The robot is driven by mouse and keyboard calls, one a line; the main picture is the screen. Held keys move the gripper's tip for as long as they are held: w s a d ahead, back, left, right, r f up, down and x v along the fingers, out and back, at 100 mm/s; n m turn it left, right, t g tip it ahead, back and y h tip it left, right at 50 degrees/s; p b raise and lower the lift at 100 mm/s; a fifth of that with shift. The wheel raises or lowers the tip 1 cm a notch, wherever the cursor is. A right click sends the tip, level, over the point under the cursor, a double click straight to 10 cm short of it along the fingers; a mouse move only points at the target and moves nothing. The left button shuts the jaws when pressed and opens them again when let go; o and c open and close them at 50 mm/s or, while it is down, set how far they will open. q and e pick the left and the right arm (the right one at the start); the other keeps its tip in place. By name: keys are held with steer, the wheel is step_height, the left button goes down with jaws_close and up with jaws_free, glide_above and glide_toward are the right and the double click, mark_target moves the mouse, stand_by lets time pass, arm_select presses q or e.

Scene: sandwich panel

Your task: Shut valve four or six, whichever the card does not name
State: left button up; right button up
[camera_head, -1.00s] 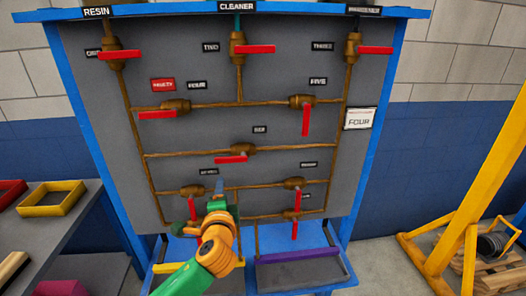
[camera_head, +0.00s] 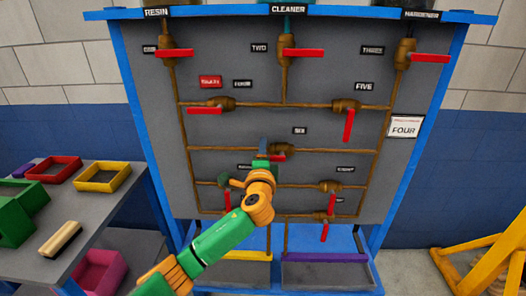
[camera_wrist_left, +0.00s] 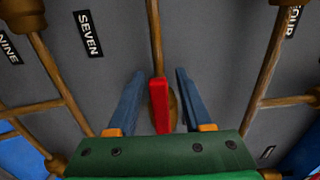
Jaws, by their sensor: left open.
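The white card (camera_head: 405,128) on the panel's right edge reads FOUR in large letters; its smaller top line is unreadable. Valve four (camera_head: 217,103) has its red handle lying level along its pipe, with a red tag (camera_head: 210,82) beside its label. Valve six (camera_head: 284,149) sits below its SIX label (camera_head: 300,131). Its red handle is partly hidden by my left gripper (camera_head: 263,146) in the head view. In the left wrist view, that red handle (camera_wrist_left: 160,106) lies between the open blue fingers of my left gripper (camera_wrist_left: 158,76), with gaps on both sides. My right gripper is out of view.
Other red-handled valves surround it, such as valve five (camera_head: 346,105) and valve two (camera_head: 287,52). Brown pipes stand off the grey panel (camera_head: 230,135). A side table with a yellow tray (camera_head: 103,177) is left; a yellow frame (camera_head: 490,250) stands right.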

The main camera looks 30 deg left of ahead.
arm_select(q)
jaws_close()
stand_by(1.4)
